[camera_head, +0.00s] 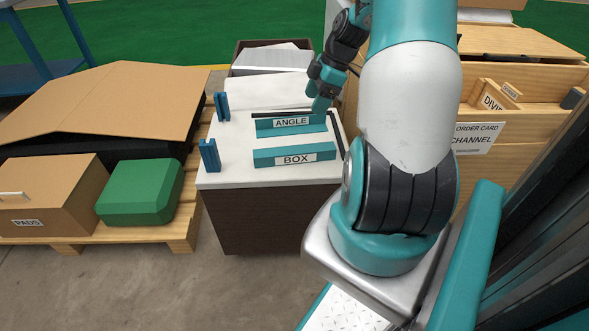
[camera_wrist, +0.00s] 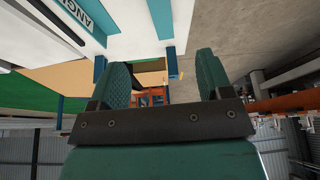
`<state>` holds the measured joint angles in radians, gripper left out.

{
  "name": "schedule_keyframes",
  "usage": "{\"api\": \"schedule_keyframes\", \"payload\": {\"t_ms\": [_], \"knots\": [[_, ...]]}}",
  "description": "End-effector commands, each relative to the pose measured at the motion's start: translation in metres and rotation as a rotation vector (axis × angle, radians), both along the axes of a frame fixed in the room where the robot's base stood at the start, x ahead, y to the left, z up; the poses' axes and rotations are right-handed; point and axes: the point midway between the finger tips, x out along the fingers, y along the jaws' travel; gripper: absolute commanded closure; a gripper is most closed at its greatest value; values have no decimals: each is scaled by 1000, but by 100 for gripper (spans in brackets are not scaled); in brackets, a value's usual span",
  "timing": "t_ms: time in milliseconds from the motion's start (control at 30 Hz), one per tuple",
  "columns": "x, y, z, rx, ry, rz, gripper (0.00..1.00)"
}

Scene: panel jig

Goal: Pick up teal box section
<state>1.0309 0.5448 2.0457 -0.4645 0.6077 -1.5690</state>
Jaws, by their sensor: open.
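The teal box section (camera_head: 265,158) lies on the white bench top (camera_head: 237,177), its white BOX label facing front. A teal angle section (camera_head: 264,127) with an ANGLE label lies behind it. My gripper (camera_head: 321,104) is above the bench's back right, near the angle's right end and apart from the box section. In the wrist view, its two teal fingers (camera_wrist: 165,78) are spread, with nothing held between them. The angle (camera_wrist: 82,14) shows at that view's top left.
Two blue uprights (camera_head: 210,155) stand at the bench's left edge. A dark strip (camera_head: 337,135) runs along its right side. A pallet with a PADS carton (camera_head: 60,195) and a green case (camera_head: 140,193) is at left. Wooden order crates (camera_head: 535,80) stand at right.

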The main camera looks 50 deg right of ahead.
Motion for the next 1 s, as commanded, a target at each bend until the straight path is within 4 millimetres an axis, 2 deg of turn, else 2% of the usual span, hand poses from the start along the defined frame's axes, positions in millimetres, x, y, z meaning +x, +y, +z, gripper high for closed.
{"api": "schedule_keyframes", "payload": {"t_ms": [100, 500, 600, 867, 1000], "knots": [[-1, -3, -19, -1, -4, 5, 28], [23, 23, -99, -1, -2, 8, 28], [27, 27, -111, -2, -4, 7, 28], [30, 30, -125, -2, -4, 6, 28], [33, 33, -146, -1, -4, 6, 28]]}}
